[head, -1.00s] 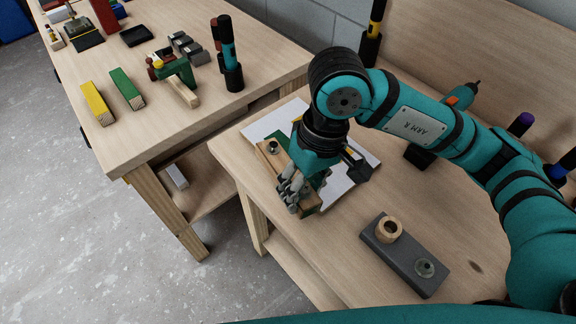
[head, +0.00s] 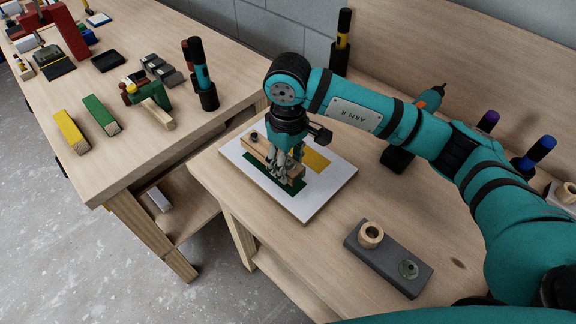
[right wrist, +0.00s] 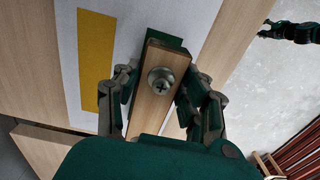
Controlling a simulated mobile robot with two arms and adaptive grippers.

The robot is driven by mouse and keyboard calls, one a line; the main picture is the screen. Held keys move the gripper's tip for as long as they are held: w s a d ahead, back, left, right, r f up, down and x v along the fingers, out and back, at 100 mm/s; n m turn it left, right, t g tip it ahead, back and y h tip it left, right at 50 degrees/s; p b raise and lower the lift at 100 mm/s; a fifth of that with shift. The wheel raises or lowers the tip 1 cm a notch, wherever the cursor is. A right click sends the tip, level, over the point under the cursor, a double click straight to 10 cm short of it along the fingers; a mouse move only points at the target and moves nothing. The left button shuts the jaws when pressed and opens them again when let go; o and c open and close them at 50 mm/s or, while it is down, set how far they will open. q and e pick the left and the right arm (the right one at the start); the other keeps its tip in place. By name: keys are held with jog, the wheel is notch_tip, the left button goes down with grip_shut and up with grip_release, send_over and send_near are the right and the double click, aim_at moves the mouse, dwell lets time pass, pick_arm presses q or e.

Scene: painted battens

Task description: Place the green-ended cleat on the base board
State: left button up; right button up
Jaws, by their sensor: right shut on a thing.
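A wooden cleat (head: 258,149) with a round screw head (head: 254,135) near its far end is between the fingers of my right gripper (head: 282,168), which is shut on it. In the right wrist view the cleat (right wrist: 153,105) runs lengthwise between the fingertips, its screw head (right wrist: 161,81) towards the far end. It is over a green patch (head: 262,178) on a white board or sheet (head: 320,197). Green shows along the cleat's edge; I cannot tell whether its end is painted, or whether it touches the surface below. My left gripper is not in view.
A yellow patch (head: 313,158) lies beside the cleat. A grey block (head: 388,260) with a wooden ring and a metal washer is nearer me. The left table holds a yellow batten (head: 71,131), a green batten (head: 101,113) and several tools. A gap separates the tables.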

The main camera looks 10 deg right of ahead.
jog(key=shift+w+d+f, duration=0.1)
jog(key=shift+w, duration=0.1)
notch_tip(320, 180, down, 3)
jog(key=shift+p, duration=0.8)
jog(key=shift+f, duration=0.2)
jog(key=o, duration=0.8)
jog(key=shift+f+b, duration=0.15)
jog(key=shift+b, duration=0.15)
jog(key=o, duration=0.4)
jog(key=shift+o, duration=0.2)
